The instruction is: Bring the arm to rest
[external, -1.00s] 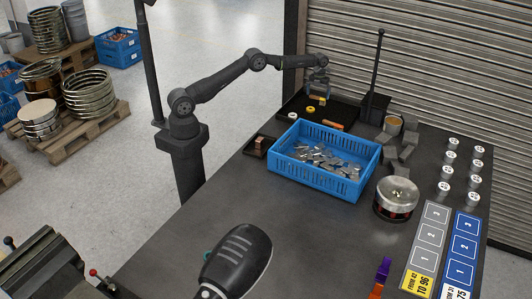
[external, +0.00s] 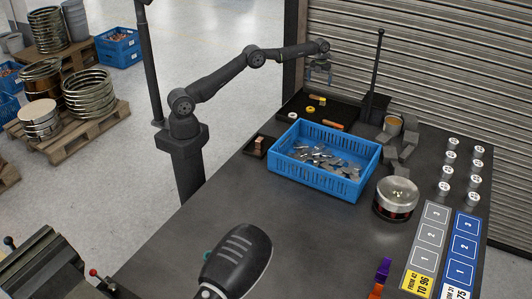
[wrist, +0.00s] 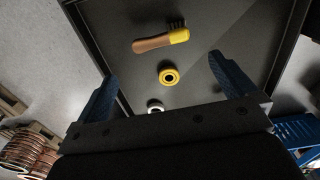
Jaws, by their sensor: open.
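My gripper (external: 319,78) hangs at the end of my raised arm, above the black tray (external: 287,112) at the back of the table. In the wrist view my gripper (wrist: 165,95) is open, its two blue fingers wide apart with nothing between them. Beneath it in the tray lie a brush with a wooden and yellow handle (wrist: 160,40), a yellow ring (wrist: 169,76) and a white ring (wrist: 156,107). The white ring is partly hidden by the gripper body. The brush (external: 317,99) and yellow ring (external: 310,109) also show in the external view.
A blue crate (external: 313,183) of metal pieces stands in front of the tray. A round metal-topped drum (external: 396,197), several white-topped cylinders (external: 448,157) and numbered grey and blue boards (external: 461,250) are to the right. A thin black post (external: 375,70) rises beside the tray.

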